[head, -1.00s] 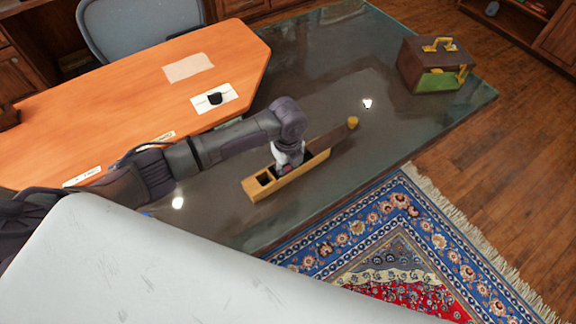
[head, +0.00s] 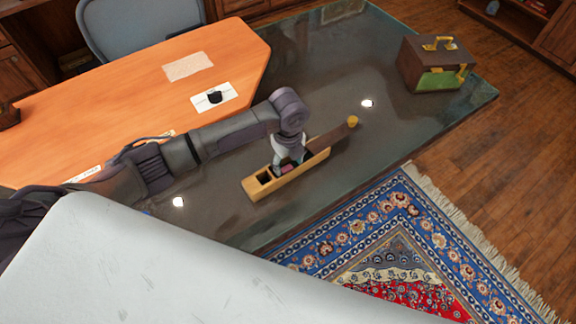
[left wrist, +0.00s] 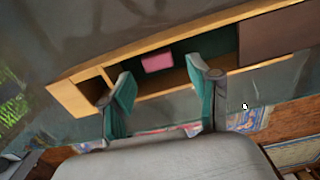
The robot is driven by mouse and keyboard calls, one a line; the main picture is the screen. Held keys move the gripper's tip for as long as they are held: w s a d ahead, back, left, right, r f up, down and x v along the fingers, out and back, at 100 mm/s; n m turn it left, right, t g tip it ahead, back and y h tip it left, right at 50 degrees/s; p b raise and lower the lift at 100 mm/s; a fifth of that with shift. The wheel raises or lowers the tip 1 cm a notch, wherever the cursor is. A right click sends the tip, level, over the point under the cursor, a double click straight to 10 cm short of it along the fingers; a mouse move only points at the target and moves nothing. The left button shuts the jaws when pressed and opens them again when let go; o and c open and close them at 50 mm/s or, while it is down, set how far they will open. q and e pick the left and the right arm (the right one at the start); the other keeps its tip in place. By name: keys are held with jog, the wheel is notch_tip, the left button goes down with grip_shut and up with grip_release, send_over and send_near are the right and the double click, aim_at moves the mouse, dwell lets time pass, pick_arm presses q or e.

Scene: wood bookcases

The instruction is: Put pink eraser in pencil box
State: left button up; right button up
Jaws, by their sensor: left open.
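The pencil box (head: 258,191) is a long narrow wooden box on the dark glassy table, with a small square compartment at its near-left end. Its brown lid (head: 329,138) is slid towards the far right. The pink eraser (left wrist: 157,62) lies inside the box's long compartment in the left wrist view; a bit of pink also shows in the head view (head: 287,169). My left gripper (head: 288,158) is just above the box, open and empty. In the left wrist view its teal-padded fingers (left wrist: 161,72) are spread to either side of the eraser, apart from it. My right gripper is not in view.
A small yellow object (head: 352,122) stands by the lid's far end. A brown and green case (head: 432,66) is at the table's far right. An orange desk (head: 130,95) with papers adjoins on the left. The table right of the box is clear.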

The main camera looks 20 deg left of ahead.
aim_at(288, 170)
pick_arm(q)
notch_tip(288, 170, up, 10)
jog(key=shift+b, duration=0.3)
jog(key=shift+f, duration=0.1)
dwell(0.3)
